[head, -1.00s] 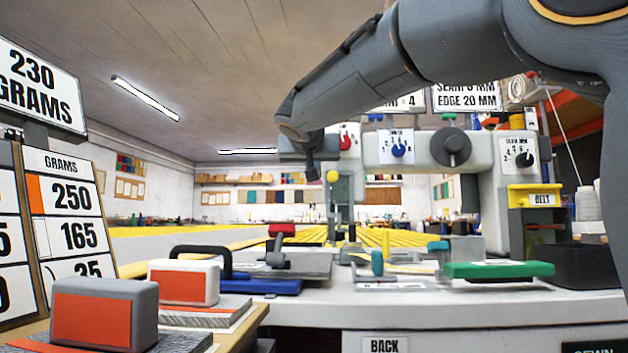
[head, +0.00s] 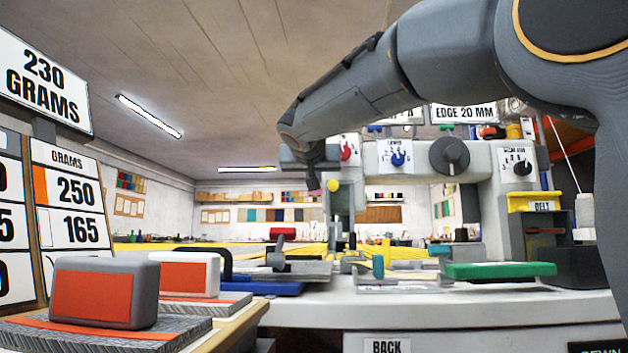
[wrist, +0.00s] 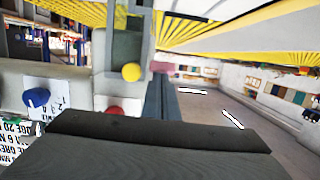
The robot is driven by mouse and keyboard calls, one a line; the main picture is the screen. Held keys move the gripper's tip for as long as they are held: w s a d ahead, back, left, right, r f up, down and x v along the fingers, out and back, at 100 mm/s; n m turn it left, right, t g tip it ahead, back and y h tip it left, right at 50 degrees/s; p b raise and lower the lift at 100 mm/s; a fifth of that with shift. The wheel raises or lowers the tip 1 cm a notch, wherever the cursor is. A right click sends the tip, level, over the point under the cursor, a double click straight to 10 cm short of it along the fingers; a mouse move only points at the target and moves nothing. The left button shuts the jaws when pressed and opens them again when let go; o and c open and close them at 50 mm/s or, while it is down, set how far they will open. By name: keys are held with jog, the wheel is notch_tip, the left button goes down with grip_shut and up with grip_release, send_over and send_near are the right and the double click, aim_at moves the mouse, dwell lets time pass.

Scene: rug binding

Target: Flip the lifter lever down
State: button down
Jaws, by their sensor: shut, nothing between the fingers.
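The lifter lever appears to be the one with a yellow ball knob (head: 333,186), at the left end of the white sewing machine head (head: 425,158). The knob also shows in the wrist view (wrist: 131,72), left of my fingers. My gripper (head: 313,186) is shut and empty, pointing down just left of the knob in the head view. A small gap shows between them, but the depth is hard to judge. The lever's shaft is not clearly visible.
A red knob (head: 346,152), a blue dial (head: 398,159) and a dark handwheel (head: 449,156) sit on the machine close by. Weights (head: 105,292) stand at the left.

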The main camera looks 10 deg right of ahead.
jog(key=shift+w+d+f, duration=0.1)
jog(key=shift+w+f, duration=0.05)
jog(key=shift+f, duration=0.35)
jog(key=shift+w+d+f, duration=0.1)
jog(key=shift+f, duration=0.35)
jog(key=s+a+r+p, duration=0.1)
jog(key=s+r+p, duration=0.15)
jog(key=r, duration=0.25)
jog(key=s+a+f, duration=0.2)
jog(key=s, duration=0.7)
jog(key=shift+s+f, duration=0.15)
jog(key=shift+f, duration=0.05)
